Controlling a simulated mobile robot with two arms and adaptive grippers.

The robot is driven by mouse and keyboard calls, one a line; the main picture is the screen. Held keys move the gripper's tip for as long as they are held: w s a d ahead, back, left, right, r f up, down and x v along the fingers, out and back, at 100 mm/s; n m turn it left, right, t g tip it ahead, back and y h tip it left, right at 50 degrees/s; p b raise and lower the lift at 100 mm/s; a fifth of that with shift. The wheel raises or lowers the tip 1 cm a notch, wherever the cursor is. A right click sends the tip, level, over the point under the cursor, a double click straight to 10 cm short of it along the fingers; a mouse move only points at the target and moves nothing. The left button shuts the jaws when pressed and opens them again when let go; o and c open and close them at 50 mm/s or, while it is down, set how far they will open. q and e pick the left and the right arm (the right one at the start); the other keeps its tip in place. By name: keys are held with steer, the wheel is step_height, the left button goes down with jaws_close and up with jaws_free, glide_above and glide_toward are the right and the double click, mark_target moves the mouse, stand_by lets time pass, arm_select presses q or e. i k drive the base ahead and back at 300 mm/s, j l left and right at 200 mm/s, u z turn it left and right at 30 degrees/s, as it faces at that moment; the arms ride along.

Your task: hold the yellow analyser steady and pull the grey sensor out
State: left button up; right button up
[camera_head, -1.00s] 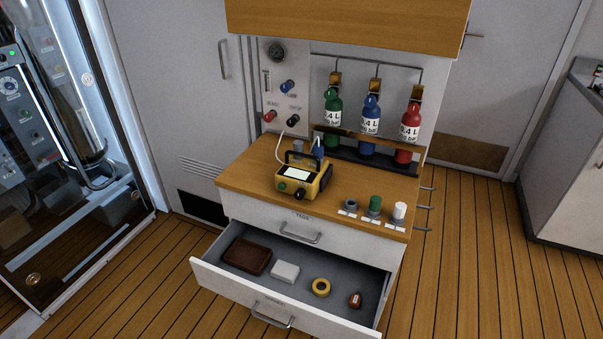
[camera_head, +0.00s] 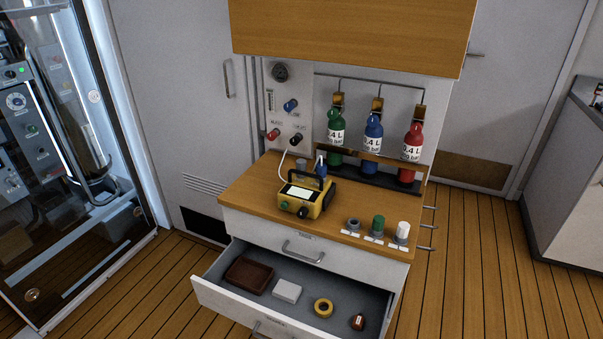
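The yellow analyser (camera_head: 307,196) stands upright on the wooden top of the cabinet. It has a pale screen, a dark carrying handle, and a green and a black knob on its front. A white tube runs from its back left up to the wall panel. A small dark blue piece with a pale top (camera_head: 321,166) stands at or just behind the analyser's back; I cannot tell if it is joined to it. A grey ring-shaped piece (camera_head: 354,224) sits at the front right of the top; I cannot tell whether it is the grey sensor. Neither gripper shows.
A green piece (camera_head: 377,225) and a white piece (camera_head: 402,231) stand beside the grey one. The open drawer (camera_head: 220,291) juts out below, holding a brown box, white block, yellow ring and small brown item. Green, blue and red bottles (camera_head: 411,143) stand behind.

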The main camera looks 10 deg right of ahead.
mark_target(300, 163)
steer(key=i+j+z, duration=0.25)
steer(key=i+z, duration=0.15)
steer(key=i+j+z, duration=0.25)
steer(key=j+z, duration=0.15)
steer(key=j, duration=0.25)
steer(key=i+j+z, duration=0.2)
steer(key=j+z, duration=0.2)
steer(key=j, duration=0.25)
steer(key=j+z, duration=0.45)
steer(key=j, duration=0.25)
steer(key=j+z, duration=0.4)
steer(key=j, duration=0.4)
